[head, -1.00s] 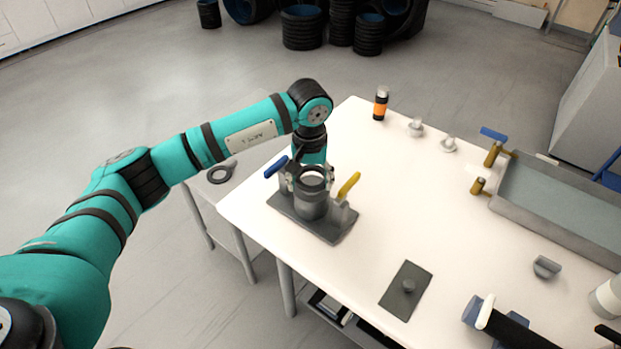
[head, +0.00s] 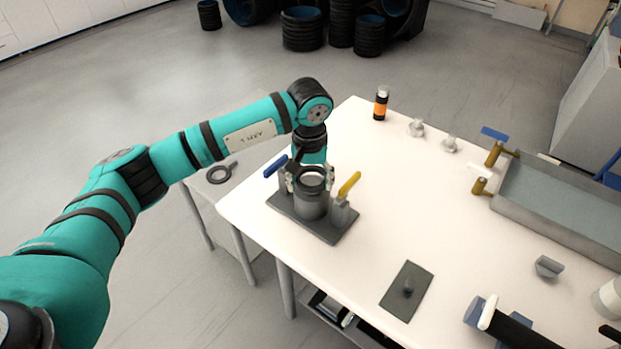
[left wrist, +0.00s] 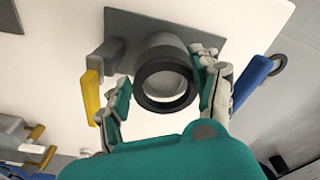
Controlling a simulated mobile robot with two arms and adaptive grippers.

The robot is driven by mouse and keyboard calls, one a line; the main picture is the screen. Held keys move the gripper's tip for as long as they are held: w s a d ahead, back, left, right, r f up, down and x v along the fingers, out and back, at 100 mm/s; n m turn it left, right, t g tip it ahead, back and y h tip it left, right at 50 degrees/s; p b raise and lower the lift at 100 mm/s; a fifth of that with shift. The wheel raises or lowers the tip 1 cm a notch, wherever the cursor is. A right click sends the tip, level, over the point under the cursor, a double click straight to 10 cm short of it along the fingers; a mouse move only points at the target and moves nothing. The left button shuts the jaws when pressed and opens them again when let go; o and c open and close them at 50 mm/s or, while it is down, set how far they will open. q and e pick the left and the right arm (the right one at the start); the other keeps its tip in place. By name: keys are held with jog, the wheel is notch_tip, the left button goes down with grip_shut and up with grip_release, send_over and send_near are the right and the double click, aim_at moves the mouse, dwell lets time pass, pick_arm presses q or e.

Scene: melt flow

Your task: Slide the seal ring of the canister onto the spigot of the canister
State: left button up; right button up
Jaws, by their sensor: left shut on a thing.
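The dark seal ring (left wrist: 148,98) is between the fingers of my left gripper (left wrist: 165,92), which is shut on it. In the head view, my left gripper (head: 311,178) points down at the grey cylindrical spigot of the canister (head: 311,208). The spigot stands upright on a dark grey base plate (head: 325,231). In the left wrist view, the ring lines up with the spigot (left wrist: 163,47) behind it. I cannot tell whether the ring is around the spigot or just over its end. My right gripper is in neither view.
A blue handle (head: 276,167) and a yellow handle (head: 349,185) flank the spigot closely. A dark plate with a small peg (head: 420,280) lies nearer the front. A grey tray (head: 558,207) is at right. A loose ring with a tab (head: 213,181) lies on the side table.

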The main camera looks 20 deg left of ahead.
pick_arm(q)
jog(key=shift+f+b, duration=1)
jog(key=shift+f, duration=0.25)
jog(key=o, duration=1.8)
jog(key=shift+r, duration=0.1)
jog(key=shift+r, duration=0.25)
jog(key=r, duration=0.7)
jog(key=s+r, duration=0.1)
jog(key=r, duration=0.3)
jog(key=shift+d+r, duration=0.1)
jog(key=shift+r, duration=0.1)
